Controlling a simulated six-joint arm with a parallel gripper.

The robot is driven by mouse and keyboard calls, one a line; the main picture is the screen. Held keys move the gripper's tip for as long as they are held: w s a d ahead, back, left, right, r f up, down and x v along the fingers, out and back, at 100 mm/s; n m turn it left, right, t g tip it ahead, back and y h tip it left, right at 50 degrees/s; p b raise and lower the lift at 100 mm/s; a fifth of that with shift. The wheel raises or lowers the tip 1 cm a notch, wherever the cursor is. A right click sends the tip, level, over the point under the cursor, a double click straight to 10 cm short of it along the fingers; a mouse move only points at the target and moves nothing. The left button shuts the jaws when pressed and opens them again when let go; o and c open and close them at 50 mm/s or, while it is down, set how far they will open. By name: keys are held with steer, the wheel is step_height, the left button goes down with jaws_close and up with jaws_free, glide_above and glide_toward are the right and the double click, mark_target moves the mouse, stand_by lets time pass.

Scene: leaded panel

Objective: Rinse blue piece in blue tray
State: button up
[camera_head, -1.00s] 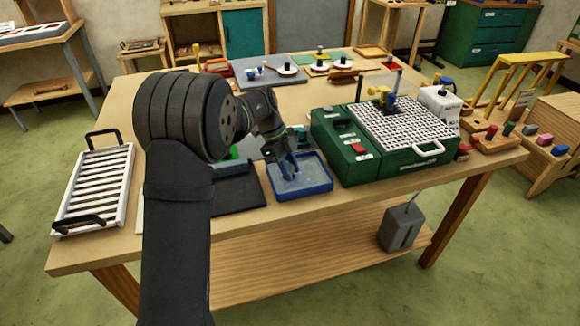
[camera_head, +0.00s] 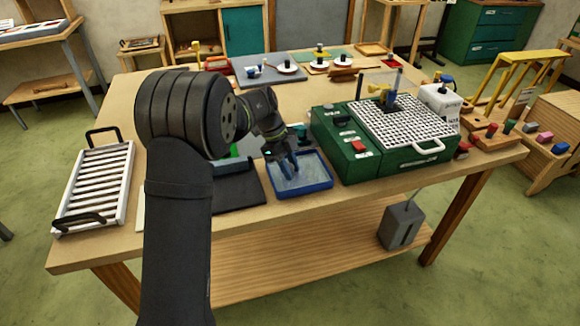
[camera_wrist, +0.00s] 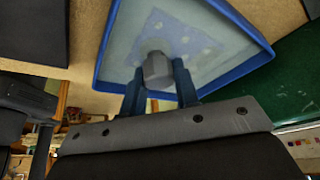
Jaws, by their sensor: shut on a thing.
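The blue tray (camera_head: 305,187) stands near the front edge of the table, with a pale, shiny inside that looks like water. It fills the upper middle of the wrist view (camera_wrist: 247,30). My gripper (camera_head: 288,165) points down into the left part of the tray. In the wrist view its two blue-grey fingers (camera_wrist: 158,78) are shut on a grey knob-like part (camera_wrist: 156,66), set against the tray's inside.
The green machine with a white grid top (camera_head: 395,128) stands close to the tray's right. A dark mat (camera_head: 238,190) lies left of the tray. A white slatted rack (camera_head: 95,188) sits at the left table end. Several knobbed pieces lie at the back.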

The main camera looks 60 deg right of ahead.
mark_target(290, 166)
steer(key=shift+s+d, duration=0.3)
steer(key=shift+w+a, duration=0.6)
stand_by(0.9)
steer(key=shift+s+d, duration=0.3)
stand_by(0.6)
stand_by(1.1)
steer(key=shift+r, duration=2.5)
steer(key=shift+r, duration=1.5)
steer(key=shift+w, duration=0.1)
